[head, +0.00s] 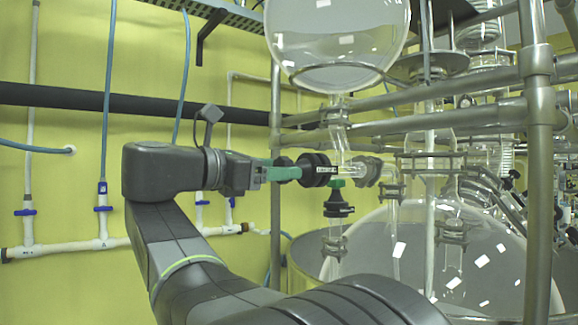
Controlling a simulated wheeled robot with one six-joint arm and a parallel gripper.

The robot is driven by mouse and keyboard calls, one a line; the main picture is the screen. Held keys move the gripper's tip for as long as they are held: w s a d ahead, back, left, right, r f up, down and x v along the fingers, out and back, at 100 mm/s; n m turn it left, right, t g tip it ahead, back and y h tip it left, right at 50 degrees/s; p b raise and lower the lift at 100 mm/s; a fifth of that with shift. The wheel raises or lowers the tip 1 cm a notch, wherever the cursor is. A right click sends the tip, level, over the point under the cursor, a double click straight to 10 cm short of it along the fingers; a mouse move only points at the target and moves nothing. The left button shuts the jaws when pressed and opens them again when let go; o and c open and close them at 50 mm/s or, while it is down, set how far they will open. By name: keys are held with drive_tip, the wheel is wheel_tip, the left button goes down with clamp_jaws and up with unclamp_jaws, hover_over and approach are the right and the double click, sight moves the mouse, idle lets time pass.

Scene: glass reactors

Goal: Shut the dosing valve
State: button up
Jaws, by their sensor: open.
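The dosing valve's black ribbed knob (317,169) points left from the clear glass stem below a round glass vessel (338,38). My gripper (290,169) comes in from the left, with green fingers at about the knob's height. It is open, and its fingertips are at the knob's left side. I cannot tell whether they touch the knob or lie around it. The turning position of the valve is not clear from this view. A second black fitting (338,206) with a green top sits just below on the glass line.
Metal frame posts (539,170) and rails stand to the right and behind. A large glass reactor (470,265) fills the lower right. White pipes with blue taps (103,208) run along the yellow wall at left. Glass tubing lies close right of the knob.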

drive_tip(key=x, duration=0.3)
drive_tip(key=shift+w+d, duration=0.2)
drive_tip(key=shift+d, duration=0.1)
drive_tip(key=c, duration=1)
drive_tip(key=shift+m, duration=0.4)
drive_tip(key=shift+f+m+b, duration=0.2)
drive_tip(key=shift+m+b, duration=1.85)
drive_tip(key=shift+m, duration=2.75)
drive_tip(key=shift+f+m+b, duration=0.2)
drive_tip(key=shift+m+b, duration=1.85)
drive_tip(key=shift+m, duration=2.75)
